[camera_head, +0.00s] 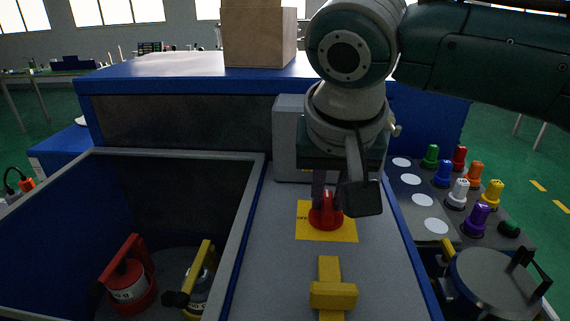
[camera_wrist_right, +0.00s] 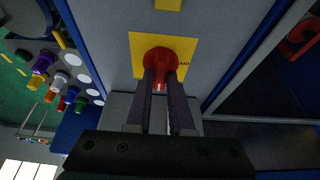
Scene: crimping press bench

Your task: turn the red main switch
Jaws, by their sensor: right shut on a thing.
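The red main switch (camera_head: 326,214) is a round red knob on a yellow square plate (camera_head: 346,232) on the grey panel. Part of the word "OFF" shows at the plate's left edge in the head view. My right gripper (camera_head: 326,192) reaches down from above and is shut on the switch's raised handle. In the right wrist view the two dark fingers of the right gripper (camera_wrist_right: 160,80) stand on either side of the handle of the red switch (camera_wrist_right: 160,58). The wrist hides part of the plate in the head view. My left gripper is not in view.
A yellow handle (camera_head: 333,296) stands on the panel in front of the switch. Several coloured knobs (camera_head: 458,192) stand at the right. An open bin (camera_head: 250,200) at the left holds a red weight (camera_head: 130,283) and a yellow-handled one (camera_head: 200,280). A grey box (camera_head: 287,140) stands behind the switch.

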